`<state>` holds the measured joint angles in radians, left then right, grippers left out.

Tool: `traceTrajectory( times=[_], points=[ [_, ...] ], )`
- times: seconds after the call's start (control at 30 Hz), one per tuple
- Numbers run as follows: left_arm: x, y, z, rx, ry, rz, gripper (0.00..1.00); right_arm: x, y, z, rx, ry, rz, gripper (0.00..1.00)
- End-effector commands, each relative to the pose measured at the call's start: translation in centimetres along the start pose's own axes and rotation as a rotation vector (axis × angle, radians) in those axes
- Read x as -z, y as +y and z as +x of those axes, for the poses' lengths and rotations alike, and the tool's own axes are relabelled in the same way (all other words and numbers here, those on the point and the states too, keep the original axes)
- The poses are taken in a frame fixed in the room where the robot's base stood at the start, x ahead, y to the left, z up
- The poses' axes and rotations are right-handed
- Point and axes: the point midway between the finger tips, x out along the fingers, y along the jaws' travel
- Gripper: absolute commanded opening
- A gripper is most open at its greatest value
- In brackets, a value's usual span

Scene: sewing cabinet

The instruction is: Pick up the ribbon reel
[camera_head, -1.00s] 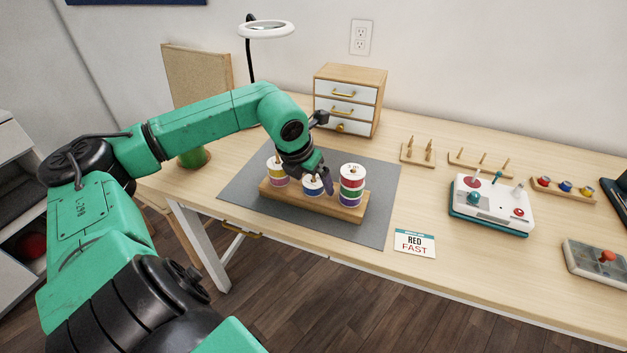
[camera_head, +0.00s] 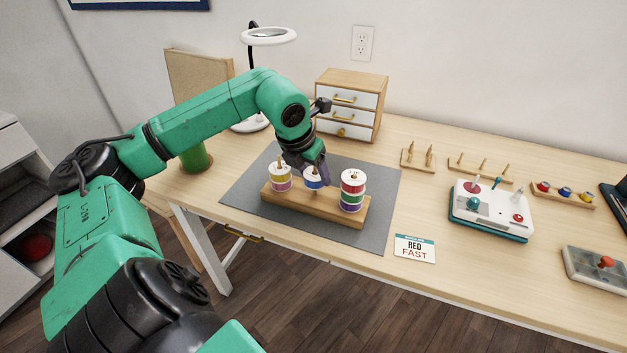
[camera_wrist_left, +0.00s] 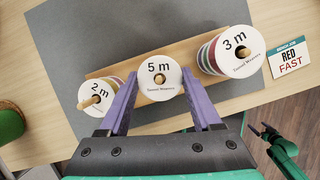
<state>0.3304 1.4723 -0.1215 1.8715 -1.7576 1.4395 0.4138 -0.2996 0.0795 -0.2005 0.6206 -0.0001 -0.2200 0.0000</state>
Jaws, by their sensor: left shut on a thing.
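The middle ribbon reel (camera_head: 312,178), white with a blue band, has "5 m" on its top face in the left wrist view (camera_wrist_left: 158,75). My left gripper (camera_head: 316,176) is shut on this reel, its purple fingers (camera_wrist_left: 160,95) on either side. The reel sits a little high over the wooden stand (camera_head: 300,204); how much peg is still inside it is hidden. The "2 m" reel (camera_head: 280,181), yellow and pink, stands on the left peg. The "3 m" stack (camera_head: 352,195), red, green and purple, stands on the right. My right gripper (camera_wrist_left: 265,132) shows small in the left wrist view.
The stand rests on a grey mat (camera_head: 245,190). A "RED FAST" card (camera_head: 415,248) lies front right. A drawer cabinet (camera_head: 350,105) and ring lamp (camera_head: 268,36) stand behind. Peg racks (camera_head: 480,167) and a joystick box (camera_head: 490,208) are to the right.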

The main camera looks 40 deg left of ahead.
Motion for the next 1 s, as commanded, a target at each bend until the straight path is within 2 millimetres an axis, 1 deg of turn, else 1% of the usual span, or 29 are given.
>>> traceTrajectory(
  times=[0.03, 0.17, 0.4, 0.5, 0.6, 0.67, 0.93, 1.0],
  points=[
    [-0.8, -0.1, -1.7, 0.004, -0.007, -0.001, 0.12, 0.1, 0.0, -0.9, 0.001, 0.0, 0.0, 1.0],
    [-2.1, -0.1, -5.0, 0.005, -0.006, 0.0, 0.12, 0.2, 0.0, -2.4, 0.001, 0.0, 0.0, 1.0],
    [-5.0, -0.1, -11.9, 0.005, -0.007, 0.0, 0.12, 0.5, 0.0, -5.6, 0.001, 0.0, 0.0, 1.0],
    [-5.8, -0.1, -13.8, 0.003, -0.004, 0.0, 0.12, 0.6, 0.0, -6.3, 0.001, 0.0, 0.0, 1.0],
    [-6.1, 0.0, -14.7, 0.003, -0.003, 0.0, 0.12, 0.6, 0.1, -6.5, 0.001, 0.0, 0.0, 1.0],
    [-6.2, 0.0, -14.9, 0.001, 0.0, 0.0, 0.12, 0.6, 0.1, -6.6, 0.001, 0.0, 0.001, 1.0],
    [-6.1, 0.0, -14.8, 0.0, 0.0, 0.0, 0.12, 0.6, 0.1, -6.5, 0.0, -0.001, 0.001, 1.0],
    [-6.4, 0.1, -14.9, 0.0, 0.0, -0.004, 0.12, 0.5, 0.1, -6.9, 0.001, -0.002, 0.001, 1.0]
  ],
)
